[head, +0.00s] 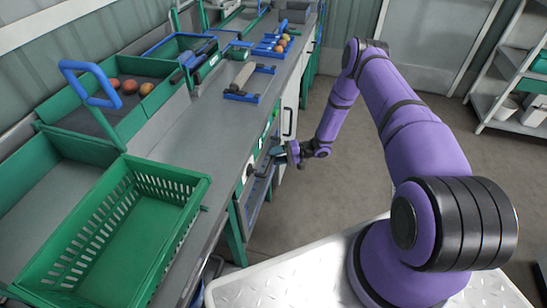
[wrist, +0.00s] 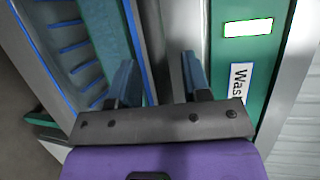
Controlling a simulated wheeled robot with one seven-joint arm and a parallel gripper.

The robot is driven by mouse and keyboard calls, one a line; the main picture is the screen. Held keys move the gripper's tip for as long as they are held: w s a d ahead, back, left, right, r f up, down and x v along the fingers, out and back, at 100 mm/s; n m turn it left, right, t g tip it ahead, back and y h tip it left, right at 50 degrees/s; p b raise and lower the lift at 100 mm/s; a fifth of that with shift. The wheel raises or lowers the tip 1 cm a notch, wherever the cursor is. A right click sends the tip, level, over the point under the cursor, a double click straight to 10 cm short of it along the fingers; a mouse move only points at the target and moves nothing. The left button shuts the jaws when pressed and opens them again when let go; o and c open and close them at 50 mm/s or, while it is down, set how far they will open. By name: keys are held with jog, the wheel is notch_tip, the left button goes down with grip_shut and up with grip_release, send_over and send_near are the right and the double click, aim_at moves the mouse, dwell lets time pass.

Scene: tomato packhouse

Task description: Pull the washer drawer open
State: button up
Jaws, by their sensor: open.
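The washer's green front panel shows in the wrist view with a white label (wrist: 238,88) reading "Was", the rest cut off by my gripper. My gripper (wrist: 160,72) is open, with one dark blue finger on each side of a grey strip (wrist: 172,40) beside that panel. I cannot tell whether this strip is the drawer's handle, or whether the fingers touch it. In the head view my gripper (head: 279,152) is low at the bench's front face, in front of the green panel. The drawer front is small and partly hidden there, so its opening is unclear.
A green basket (head: 95,250) stands at the near left of the grey bench (head: 195,125). Tomatoes (head: 130,87) lie in a green bin with a blue handle (head: 92,84). A white cabinet door (head: 289,115) is just beyond my gripper. The floor (head: 325,130) right of the bench is clear.

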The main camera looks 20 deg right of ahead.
jog(key=shift+w+a+f, duration=0.15)
jog(key=shift+a, duration=0.55)
grip_shut()
jog(key=shift+d, duration=0.1)
jog(key=s+d, duration=1.2)
jog(key=d, duration=0.3)
jog(key=s+d, duration=1.2)
jog(key=d, duration=0.4)
jog(key=shift+d, duration=0.3)
grip_release()
